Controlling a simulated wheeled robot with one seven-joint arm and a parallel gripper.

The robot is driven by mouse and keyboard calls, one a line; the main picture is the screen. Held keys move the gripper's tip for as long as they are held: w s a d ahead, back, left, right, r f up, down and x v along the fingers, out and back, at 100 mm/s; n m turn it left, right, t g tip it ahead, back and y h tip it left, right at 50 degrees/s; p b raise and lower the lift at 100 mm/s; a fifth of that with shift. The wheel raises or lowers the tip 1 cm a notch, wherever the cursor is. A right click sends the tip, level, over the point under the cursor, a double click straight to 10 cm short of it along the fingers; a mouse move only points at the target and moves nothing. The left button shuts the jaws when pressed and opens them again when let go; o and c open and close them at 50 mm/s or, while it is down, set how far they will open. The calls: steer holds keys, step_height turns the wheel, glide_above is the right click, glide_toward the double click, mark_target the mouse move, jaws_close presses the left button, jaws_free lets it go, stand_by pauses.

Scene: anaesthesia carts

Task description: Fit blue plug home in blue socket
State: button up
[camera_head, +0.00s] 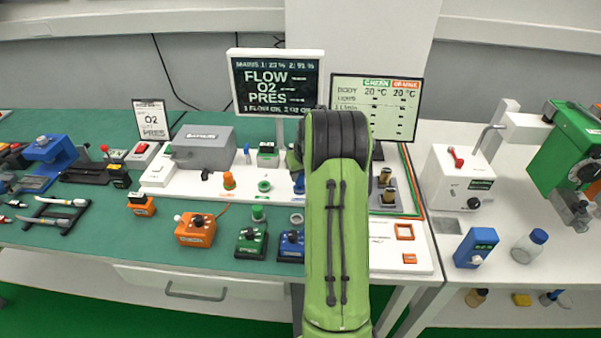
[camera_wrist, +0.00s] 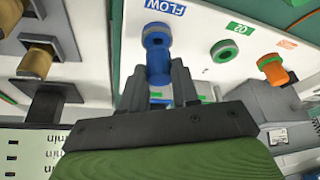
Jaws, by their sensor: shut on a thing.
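My gripper (camera_wrist: 159,82) is shut on the blue plug (camera_wrist: 158,66) in the wrist view. The plug lines up with the round blue fitting (camera_wrist: 156,36) beside the blue FLOW label; I take this to be the blue socket. The two overlap from this angle, so I cannot tell how deep the plug sits or whether any gap remains. In the head view a blue piece (camera_head: 299,184) shows just left of my green arm, which hides my gripper.
A green ring socket (camera_wrist: 224,51) stands beside the blue one, then an orange fitting (camera_wrist: 272,68). A grey box (camera_head: 203,147) and a FLOW screen (camera_head: 277,84) stand behind. Brass-topped posts (camera_head: 388,186) are to the right of my arm.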

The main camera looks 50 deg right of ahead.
steer(key=shift+f+b, duration=0.85)
steer(key=shift+f, duration=0.25)
steer(key=o, duration=1.1)
steer(key=shift+r, duration=0.1)
steer(key=p+v, duration=0.2)
steer(key=v, duration=1.3)
steer(key=shift+r+p, duration=0.3)
steer(key=shift+s+a, duration=0.1)
